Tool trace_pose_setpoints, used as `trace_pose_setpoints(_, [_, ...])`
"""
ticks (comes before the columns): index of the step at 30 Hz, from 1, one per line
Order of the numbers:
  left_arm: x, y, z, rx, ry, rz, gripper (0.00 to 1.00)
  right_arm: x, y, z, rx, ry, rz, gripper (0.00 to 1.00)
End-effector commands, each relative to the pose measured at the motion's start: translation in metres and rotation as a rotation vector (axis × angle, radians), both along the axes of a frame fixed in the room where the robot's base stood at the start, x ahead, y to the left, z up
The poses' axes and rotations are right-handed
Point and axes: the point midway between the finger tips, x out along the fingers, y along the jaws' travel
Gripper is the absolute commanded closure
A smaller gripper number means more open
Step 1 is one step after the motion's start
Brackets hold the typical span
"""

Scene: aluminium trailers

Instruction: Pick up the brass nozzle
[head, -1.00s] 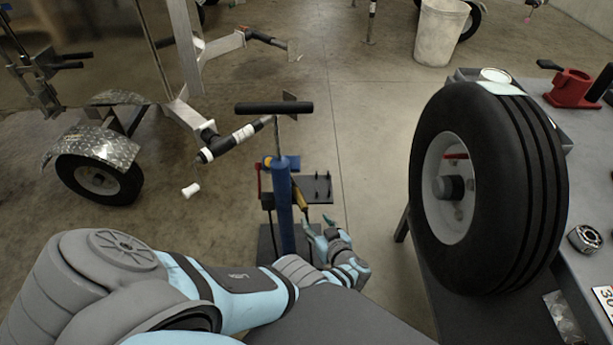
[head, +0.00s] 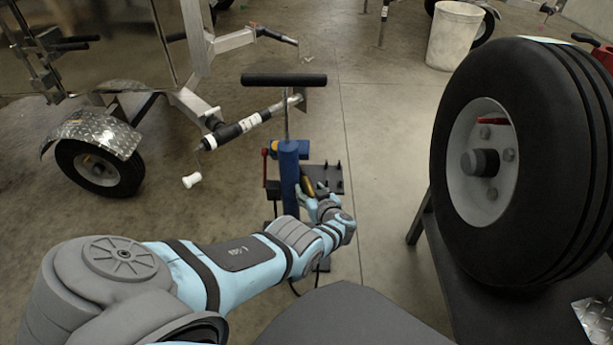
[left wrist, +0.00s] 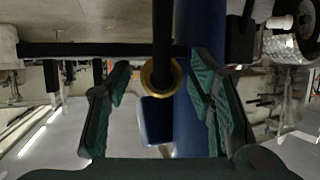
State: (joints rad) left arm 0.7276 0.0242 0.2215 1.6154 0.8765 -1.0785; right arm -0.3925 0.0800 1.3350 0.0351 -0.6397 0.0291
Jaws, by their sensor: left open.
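The brass nozzle (left wrist: 147,80) shows in the left wrist view as a round brass-coloured ring with a dark centre. A black rod or hose rises from it in the picture. It lies between the fingers of my left gripper (left wrist: 161,84), which is open with a gap on both sides. In the head view the brass-coloured piece (head: 308,185) is small, beside the blue upright cylinder (head: 289,172). My left gripper (head: 312,198) is right by it there, and its fingers partly hide it. My right gripper is not in view.
The blue cylinder stands close to the gripper, with a black T-handle (head: 284,80) on top and a red lever (head: 265,168) beside it. A large tyre (head: 545,150) stands on the bench at right. A trailer with a fendered wheel (head: 98,165) is at left.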

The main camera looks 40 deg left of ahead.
Motion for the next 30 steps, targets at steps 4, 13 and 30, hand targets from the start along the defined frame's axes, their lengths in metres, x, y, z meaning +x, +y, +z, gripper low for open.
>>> trace_pose_setpoints(4, [0.0009,0.0043,0.0019,0.005,-0.003,0.002,0.53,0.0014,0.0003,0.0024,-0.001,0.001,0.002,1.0])
trace_pose_setpoints(13, [0.0013,0.0039,0.0026,0.005,-0.004,0.001,0.8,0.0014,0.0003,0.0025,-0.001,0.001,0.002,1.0])
trace_pose_setpoints(30, [0.0034,0.0013,0.0042,0.002,-0.006,-0.005,1.0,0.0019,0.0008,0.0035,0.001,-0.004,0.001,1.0])
